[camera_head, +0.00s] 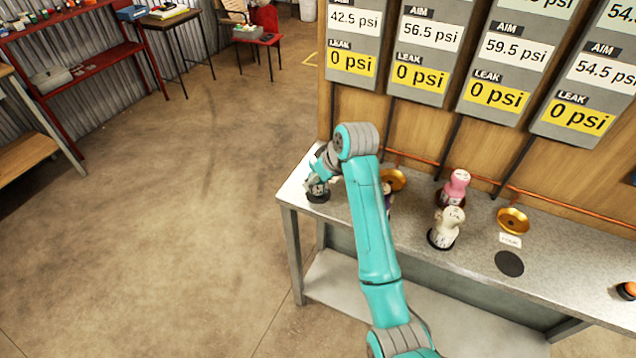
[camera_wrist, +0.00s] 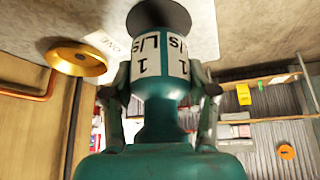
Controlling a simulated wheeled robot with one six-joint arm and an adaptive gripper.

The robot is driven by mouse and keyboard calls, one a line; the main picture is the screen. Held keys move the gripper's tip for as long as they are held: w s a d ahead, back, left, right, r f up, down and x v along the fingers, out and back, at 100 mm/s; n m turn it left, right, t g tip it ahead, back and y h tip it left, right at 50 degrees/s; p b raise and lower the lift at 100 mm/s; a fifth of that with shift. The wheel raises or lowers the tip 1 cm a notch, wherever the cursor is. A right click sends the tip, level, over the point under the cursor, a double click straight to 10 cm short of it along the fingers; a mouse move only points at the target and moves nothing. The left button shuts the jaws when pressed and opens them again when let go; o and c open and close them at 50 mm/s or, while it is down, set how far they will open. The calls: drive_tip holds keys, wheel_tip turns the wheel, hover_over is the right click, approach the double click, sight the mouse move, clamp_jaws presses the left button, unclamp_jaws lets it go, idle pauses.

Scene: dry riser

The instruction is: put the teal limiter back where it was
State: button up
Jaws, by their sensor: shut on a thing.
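The teal limiter (camera_wrist: 165,80), with a white "1 L/s" label, is between the two fingers of my gripper (camera_wrist: 163,88) in the wrist view. My gripper is shut on it. The limiter's end meets or overlaps a dark round pad (camera_wrist: 158,14) on the bench; I cannot tell whether it touches. In the head view my gripper (camera_head: 318,184) is over the bench's left end, at the dark pad (camera_head: 318,196). The limiter is mostly hidden there by my gripper and arm. A gold fitting (camera_wrist: 76,58) with a "NONE" tag (camera_wrist: 105,42) is beside it in the wrist view.
On the bench (camera_head: 478,258), a white limiter (camera_head: 447,227) stands on a dark pad and a pink one (camera_head: 456,187) behind it. A gold fitting (camera_head: 513,219) and an empty dark pad (camera_head: 509,263) are further right. Gauge panels (camera_head: 428,45) hang above. My arm hides part of the bench.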

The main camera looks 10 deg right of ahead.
drive_tip(key=shift+f, duration=0.95)
drive_tip(key=shift+f, duration=0.15)
drive_tip(key=o, duration=1.4)
drive_tip(key=shift+o, duration=0.2)
drive_tip(key=shift+s+d+r, duration=0.1)
drive_tip(key=shift+r, duration=0.35)
drive_tip(key=v, duration=1.1)
drive_tip(key=shift+s, duration=0.15)
drive_tip(key=shift+r, duration=0.1)
